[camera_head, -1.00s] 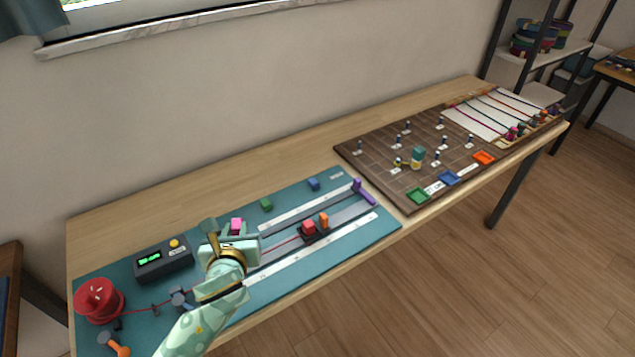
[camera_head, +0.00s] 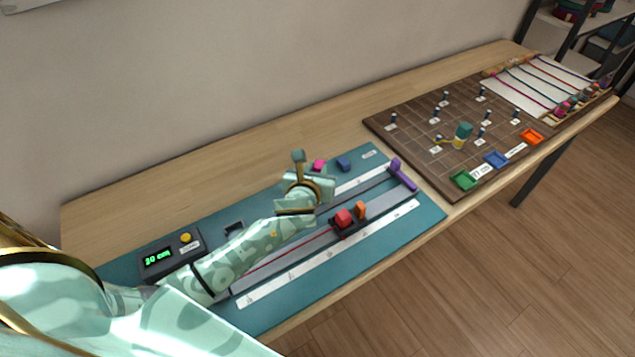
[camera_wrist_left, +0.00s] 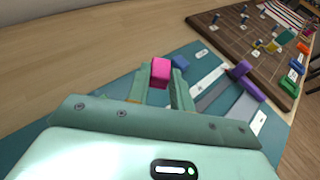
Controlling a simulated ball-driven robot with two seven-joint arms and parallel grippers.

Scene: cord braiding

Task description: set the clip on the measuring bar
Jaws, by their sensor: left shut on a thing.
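My left gripper (camera_head: 311,170) is shut on a pink clip (camera_head: 318,165) over the back part of the teal mat. In the left wrist view the pink clip (camera_wrist_left: 160,70) sits between the fingertips (camera_wrist_left: 160,84). The grey measuring bar (camera_head: 376,205) lies on the mat with white scale strips (camera_head: 392,217) along it. A purple piece (camera_head: 403,174) stands across its right end. A dark slider (camera_head: 347,231) with a red block (camera_head: 343,217) and an orange piece (camera_head: 360,209) sits on the bar. My right gripper is out of view.
A blue block (camera_head: 343,163) lies just right of the gripper on the mat. A small dark holder (camera_head: 233,228) and a display box (camera_head: 171,254) stand at the left. A brown board (camera_head: 408,152) with pegs and coloured trays lies to the right. Bare table lies behind the mat.

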